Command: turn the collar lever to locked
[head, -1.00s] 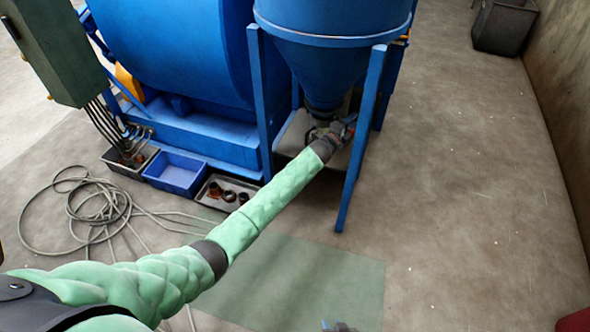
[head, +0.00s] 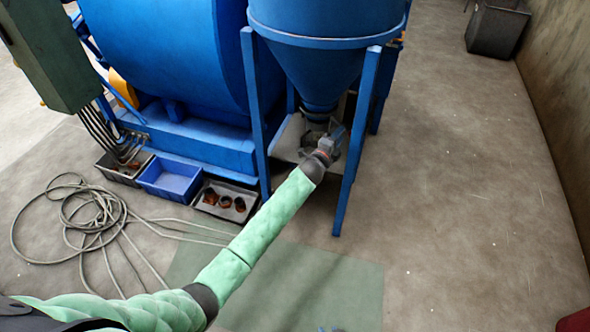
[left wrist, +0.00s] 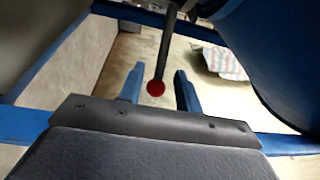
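The collar lever shows in the left wrist view as a dark rod (left wrist: 167,45) with a red knob (left wrist: 156,88) at its end. My left gripper (left wrist: 160,85) is open, one finger on each side of the knob, with visible gaps. In the head view my left gripper (head: 334,138) is just below the blue hopper's cone (head: 318,85), inside its legs. The collar and lever cannot be made out there, hidden by the gripper or too small. Only a small tip of my right gripper (head: 331,329) shows at the bottom edge; its fingers cannot be read.
Blue hopper legs (head: 356,150) stand close on both sides of my left gripper. A blue drum (head: 170,60), a blue bin (head: 170,178), a tray of brown parts (head: 226,212) and a coiled hose (head: 75,235) lie left.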

